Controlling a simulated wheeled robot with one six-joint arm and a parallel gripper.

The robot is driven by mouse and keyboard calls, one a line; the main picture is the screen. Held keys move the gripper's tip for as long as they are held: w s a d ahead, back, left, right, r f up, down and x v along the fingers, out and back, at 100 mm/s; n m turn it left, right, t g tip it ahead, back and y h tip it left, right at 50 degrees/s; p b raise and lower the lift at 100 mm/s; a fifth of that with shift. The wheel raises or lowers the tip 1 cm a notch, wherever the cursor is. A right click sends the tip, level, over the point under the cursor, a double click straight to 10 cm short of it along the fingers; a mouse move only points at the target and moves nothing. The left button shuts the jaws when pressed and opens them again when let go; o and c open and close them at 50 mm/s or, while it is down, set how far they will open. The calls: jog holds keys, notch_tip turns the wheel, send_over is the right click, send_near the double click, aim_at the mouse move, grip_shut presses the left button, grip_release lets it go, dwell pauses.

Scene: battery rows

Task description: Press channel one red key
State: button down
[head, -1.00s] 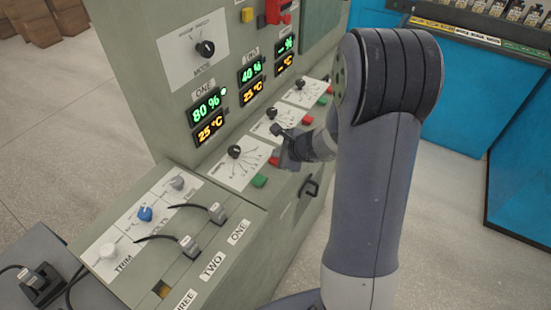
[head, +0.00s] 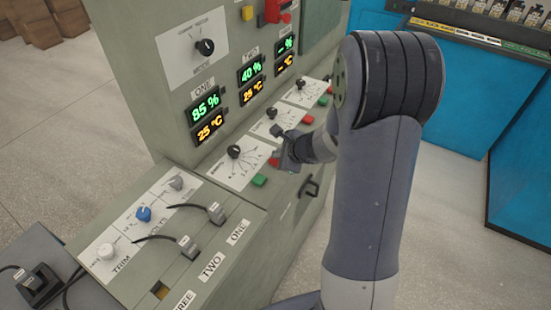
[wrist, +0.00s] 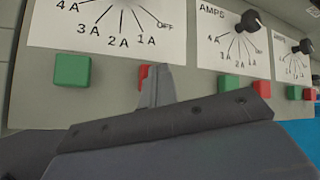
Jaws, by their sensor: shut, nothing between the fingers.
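The channel one red key (head: 274,161) is on the sloped panel below the first amps dial, to the right of the green key (head: 259,180). In the wrist view, a sliver of the red key (wrist: 144,74) shows beside my fingertips; the rest is hidden behind them. My gripper (head: 284,160) is shut and empty, with its tips at this key. I cannot tell whether they touch it. The channel ONE display (head: 206,108) reads 85 % in green, with 25 °C in orange below. No green lamp is lit beside it.
The channel two red key (wrist: 231,83) and green key (wrist: 261,88) lie to the right in the wrist view. A black handle (head: 309,187) sticks out of the front below my gripper. Plugs with cables (head: 188,246) stand on the lower left deck.

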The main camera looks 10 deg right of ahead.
dwell(0.3)
jog(key=shift+r+p, duration=0.65)
jog(key=shift+r, duration=0.15)
notch_tip(320, 180, up, 5)
jog(key=p, duration=0.4)
jog(key=shift+f, duration=0.15)
dwell(0.4)
